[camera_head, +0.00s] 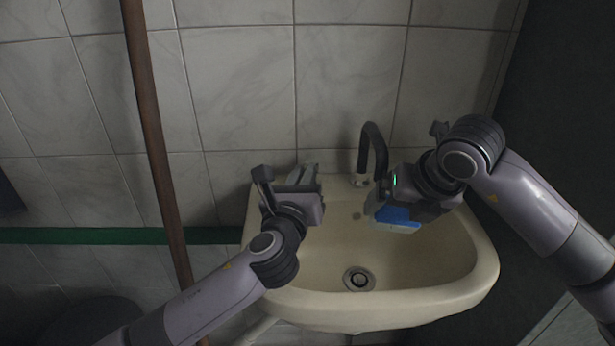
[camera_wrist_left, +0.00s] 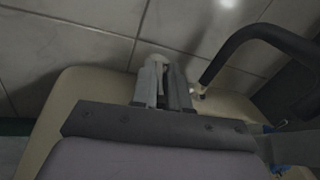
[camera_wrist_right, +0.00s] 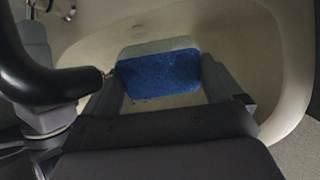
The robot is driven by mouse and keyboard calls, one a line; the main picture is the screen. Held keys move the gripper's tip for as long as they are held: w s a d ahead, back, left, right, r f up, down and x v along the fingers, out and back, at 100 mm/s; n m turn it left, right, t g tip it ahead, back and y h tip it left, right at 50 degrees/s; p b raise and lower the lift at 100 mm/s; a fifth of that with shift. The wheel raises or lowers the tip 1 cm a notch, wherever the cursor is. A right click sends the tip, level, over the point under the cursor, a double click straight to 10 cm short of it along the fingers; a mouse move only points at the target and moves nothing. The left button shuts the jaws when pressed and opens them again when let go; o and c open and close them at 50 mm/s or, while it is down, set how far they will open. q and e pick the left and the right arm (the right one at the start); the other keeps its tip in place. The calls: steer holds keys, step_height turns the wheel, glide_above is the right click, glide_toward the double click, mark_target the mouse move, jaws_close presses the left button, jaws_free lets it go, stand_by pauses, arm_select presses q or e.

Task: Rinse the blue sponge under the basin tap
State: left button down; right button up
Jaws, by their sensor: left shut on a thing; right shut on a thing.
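The blue sponge (camera_head: 401,213) has a pale layer along one side. My right gripper (camera_head: 393,207) is shut on it and holds it above the basin bowl, close to the tap. In the right wrist view the sponge (camera_wrist_right: 160,74) sits between the fingers, just beside the end of the dark spout (camera_wrist_right: 45,82). The basin tap (camera_head: 372,145) has a black curved spout; I make out no water. My left gripper (camera_head: 309,174) is shut at the back left of the basin, left of the tap.
The cream basin (camera_head: 478,275) has a round drain (camera_head: 359,279) at its bottom. A brown pole (camera_head: 152,130) stands left of it. A tiled wall (camera_head: 240,80) is close behind, and a dark surface (camera_head: 560,100) rises at the right. The front of the bowl is clear.

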arm_select(q)
steer(key=c, duration=1.1)
jaws_free()
steer(key=v, duration=1.2)
